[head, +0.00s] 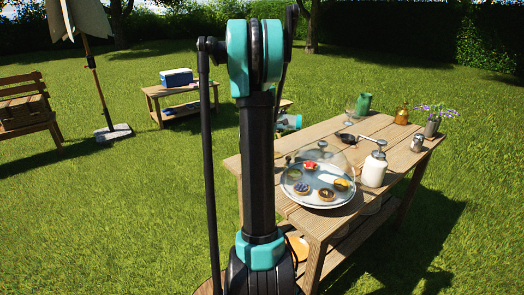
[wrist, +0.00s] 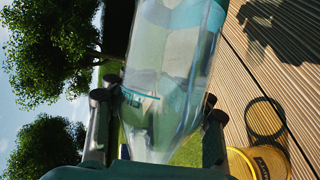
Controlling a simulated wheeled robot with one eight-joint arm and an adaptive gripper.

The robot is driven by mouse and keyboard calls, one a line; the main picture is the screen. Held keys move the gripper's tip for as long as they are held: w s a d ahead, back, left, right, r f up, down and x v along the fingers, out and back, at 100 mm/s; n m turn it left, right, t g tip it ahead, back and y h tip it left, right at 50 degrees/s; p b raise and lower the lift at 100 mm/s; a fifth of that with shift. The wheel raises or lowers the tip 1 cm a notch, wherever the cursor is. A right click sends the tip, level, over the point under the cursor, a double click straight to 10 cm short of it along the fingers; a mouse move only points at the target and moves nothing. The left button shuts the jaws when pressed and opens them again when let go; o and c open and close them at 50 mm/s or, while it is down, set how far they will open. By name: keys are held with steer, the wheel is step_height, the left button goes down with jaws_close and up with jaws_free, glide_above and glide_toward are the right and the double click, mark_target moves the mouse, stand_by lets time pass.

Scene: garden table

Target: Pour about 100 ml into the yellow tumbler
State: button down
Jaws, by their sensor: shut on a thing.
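My gripper (wrist: 157,110) is shut on a clear bottle (wrist: 182,40) with a teal band, seen in the wrist view. Trees and sky lie sideways there, and the bottle's long axis runs across the scene's upright, so it is strongly tilted. I cannot tell its liquid level. A yellow vessel, likely the yellow tumbler (wrist: 258,163), shows at the lower right, partly cut off and beside a finger. A dark ring, likely its shadow, lies on the planks. No stream is visible. In the head view my arm hides most of the gripper.
The wooden table (head: 328,227) holds a domed platter (head: 322,201) of pastries, a white pump bottle (head: 374,170), a green jug (head: 364,102), a stemmed glass (head: 350,113), an amber container (head: 402,114), a shaker (head: 417,143) and a flower vase (head: 432,128). Grass surrounds it.

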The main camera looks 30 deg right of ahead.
mark_target(291, 116)
steer(key=shift+r, duration=0.15)
steer(key=shift+p, duration=0.3)
steer(key=shift+s+d+r+n+h+p, duration=0.15)
steer(key=shift+s+d+n+h+p, duration=0.05)
steer(key=shift+s+d+p, duration=0.35)
steer(key=shift+s+d+r+n+h+p, duration=0.1)
steer(key=shift+s+d+n+h+p, duration=0.1)
steer(key=shift+s+d+p, duration=0.35)
steer(key=shift+w+d, duration=0.1)
steer(key=shift+d, duration=0.1)
steer(key=shift+r+n+h, duration=0.3)
steer(key=shift+r+n, duration=0.2)
steer(key=shift+r, duration=0.2)
stand_by(0.7)
